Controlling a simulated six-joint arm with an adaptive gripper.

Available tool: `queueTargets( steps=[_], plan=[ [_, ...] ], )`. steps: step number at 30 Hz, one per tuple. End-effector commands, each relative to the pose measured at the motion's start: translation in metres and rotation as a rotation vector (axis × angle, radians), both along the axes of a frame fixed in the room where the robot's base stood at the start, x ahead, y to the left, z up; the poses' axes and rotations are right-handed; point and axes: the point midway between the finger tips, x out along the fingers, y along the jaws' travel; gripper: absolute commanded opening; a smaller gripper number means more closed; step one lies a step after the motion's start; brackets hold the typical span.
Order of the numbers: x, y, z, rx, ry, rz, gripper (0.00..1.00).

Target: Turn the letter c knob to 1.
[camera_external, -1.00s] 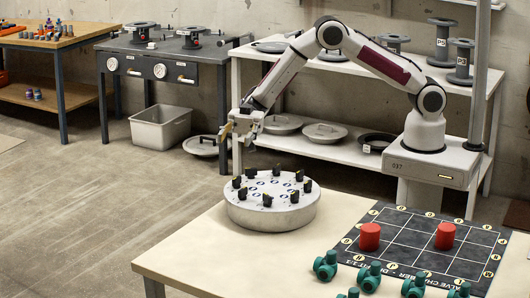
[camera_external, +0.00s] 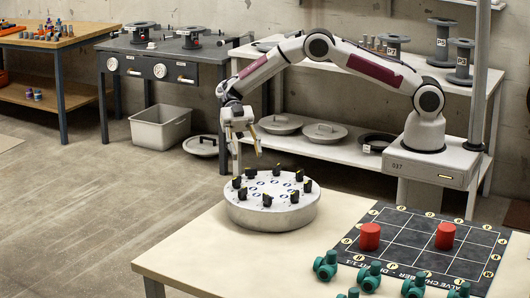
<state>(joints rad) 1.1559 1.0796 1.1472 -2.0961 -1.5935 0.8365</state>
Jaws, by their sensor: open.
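A round grey drum (camera_external: 262,215) stands on the near table, with several black knobs in a ring on its pale top. Small round labels sit by the knobs, but their letters and numbers are too small to read, so I cannot tell which knob is letter c. One black knob (camera_external: 267,199) is at the front of the ring. My gripper (camera_external: 246,160) is open and empty, pointing down.
To the right on the table lies a dark grid mat (camera_external: 407,257) with two red cylinders (camera_external: 370,236). Several green valve pieces (camera_external: 326,264) stand along the front. A shelf (camera_external: 345,150) with lids is behind. The table left of the drum is clear.

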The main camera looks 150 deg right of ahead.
Motion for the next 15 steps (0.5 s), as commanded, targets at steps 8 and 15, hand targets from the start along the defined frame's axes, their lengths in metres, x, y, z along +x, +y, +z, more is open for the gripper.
queueTargets(
  steps=[8,15],
  plan=[
    [-0.0001,0.0,-0.0001,0.0,0.0,0.0,0.42],
    [0.0044,0.0044,-0.0022,0.001,0.0,0.001,0.42]
  ],
)
